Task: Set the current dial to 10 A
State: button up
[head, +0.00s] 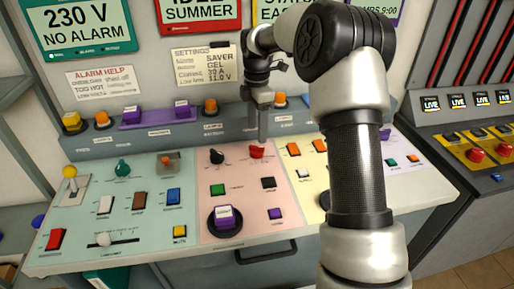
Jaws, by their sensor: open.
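The sloped control desk (130,240) has several coloured panels. On its pink panel are a black dial (216,156) and a red dial (257,152), side by side near the top. Their small labels are too blurred to read, so I cannot tell which is the current dial or what either is set to. My gripper (258,138) points down just above the red dial. Its jaws are open and hold nothing; I cannot tell whether they touch the dial.
A settings sheet (203,66) with a current line hangs on the wall behind. Green (217,190) and purple (275,213) buttons and a large round purple-topped control (225,218) sit lower on the pink panel. A teal dial (122,168) stands left. My arm hides part of the yellow panel.

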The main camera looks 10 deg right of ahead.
aim_at(257, 151)
notch_tip(257, 151, down, 8)
jog(key=shift+r+b, duration=0.15)
jog(key=shift+b, duration=0.2)
jog(key=c, duration=1)
jog(key=shift+c, duration=0.2)
